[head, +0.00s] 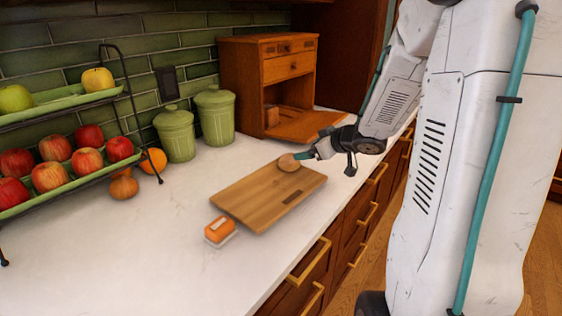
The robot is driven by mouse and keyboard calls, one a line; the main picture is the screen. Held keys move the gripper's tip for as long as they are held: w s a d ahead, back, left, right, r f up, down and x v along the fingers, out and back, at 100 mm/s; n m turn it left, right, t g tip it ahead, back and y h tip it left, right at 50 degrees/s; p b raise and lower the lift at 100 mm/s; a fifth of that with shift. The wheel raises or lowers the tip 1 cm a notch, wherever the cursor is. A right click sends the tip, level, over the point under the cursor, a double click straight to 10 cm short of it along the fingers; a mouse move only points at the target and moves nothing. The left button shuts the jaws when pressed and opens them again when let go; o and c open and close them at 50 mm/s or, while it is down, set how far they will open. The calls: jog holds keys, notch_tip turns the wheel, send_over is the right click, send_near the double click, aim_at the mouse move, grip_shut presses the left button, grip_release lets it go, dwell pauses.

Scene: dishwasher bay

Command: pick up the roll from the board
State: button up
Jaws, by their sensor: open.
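The roll (289,163) is small, round and tan. It sits near the far right end of the wooden board (248,198), which lies flat on the white counter. The jaws are open. The far finger and any contact with the roll are too small to tell.
A fruit rack (75,178) is at left. The counter's front edge runs close to the board.

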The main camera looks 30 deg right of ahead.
aim_at(293, 161)
jog(key=y, duration=0.1)
jog(key=f, duration=0.1)
jog(key=s+f+y, duration=0.1)
jog(key=shift+a+f+n+y, duration=0.15)
jog(key=shift+a+n+y, duration=0.1)
jog(key=shift+n+y, duration=0.05)
jog(key=shift+w+a+f, duration=0.1)
jog(key=shift+a+f, duration=0.05)
jog(key=shift+f, duration=0.1)
jog(key=x, duration=0.7)
jog(key=shift+a+f, duration=0.1)
jog(key=shift+a, duration=0.25)
jog(key=c, duration=1.1)
